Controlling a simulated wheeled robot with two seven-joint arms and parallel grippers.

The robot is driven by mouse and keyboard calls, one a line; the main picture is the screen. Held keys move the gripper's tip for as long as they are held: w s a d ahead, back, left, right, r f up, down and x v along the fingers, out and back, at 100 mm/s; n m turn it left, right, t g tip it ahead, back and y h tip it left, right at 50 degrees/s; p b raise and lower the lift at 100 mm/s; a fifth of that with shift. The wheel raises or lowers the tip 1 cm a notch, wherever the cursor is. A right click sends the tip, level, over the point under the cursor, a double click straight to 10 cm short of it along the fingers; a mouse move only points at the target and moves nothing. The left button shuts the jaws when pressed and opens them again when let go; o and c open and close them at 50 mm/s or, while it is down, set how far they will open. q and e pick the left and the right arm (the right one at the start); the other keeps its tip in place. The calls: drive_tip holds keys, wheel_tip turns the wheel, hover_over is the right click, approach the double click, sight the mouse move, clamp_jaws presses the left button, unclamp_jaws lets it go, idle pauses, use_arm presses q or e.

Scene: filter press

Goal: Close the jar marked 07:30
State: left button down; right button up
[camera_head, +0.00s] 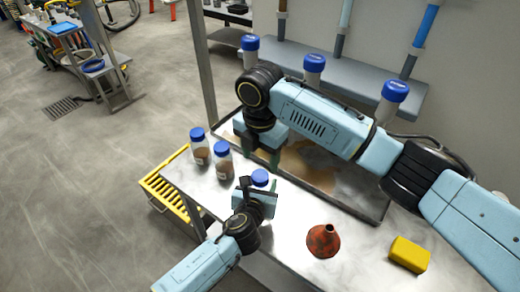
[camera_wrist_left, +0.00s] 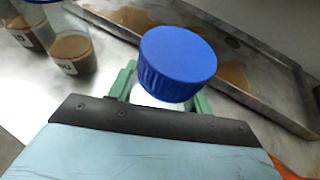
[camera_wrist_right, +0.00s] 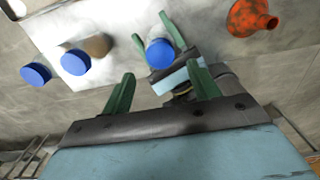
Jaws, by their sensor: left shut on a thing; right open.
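A jar with a ribbed blue lid (camera_head: 260,177) stands at my left gripper (camera_head: 257,189), whose green fingers are shut on it. The blue lid (camera_wrist_left: 178,62) fills the middle of the left wrist view and hides most of the jar; I cannot tell how tightly it sits. This jar's label is not visible. Two blue-lidded jars with brown contents, one left (camera_head: 200,148) and one nearer the middle (camera_head: 223,162), stand beside it; their labels are not fully readable. My right gripper (camera_wrist_right: 162,90) is open and empty, held above and apart from the held jar (camera_wrist_right: 159,53).
A metal tray (camera_head: 350,212) with brown residue lies behind the jars, under my right arm. An orange-red funnel (camera_head: 323,241) and a yellow block (camera_head: 409,255) are to the right on the bench. A yellow rack (camera_head: 165,194) is off the left edge. Several blue-capped fittings stand behind.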

sight(260, 176)
wheel_tip(260, 176, down, 6)
drive_tip(key=shift+f, duration=0.1)
idle(0.4)
drive_tip(key=c, duration=1)
drive_tip(key=m, duration=0.6)
drive_tip(key=shift+m, duration=0.3)
drive_tip(key=shift+c, duration=0.2)
drive_tip(key=o, duration=1.1)
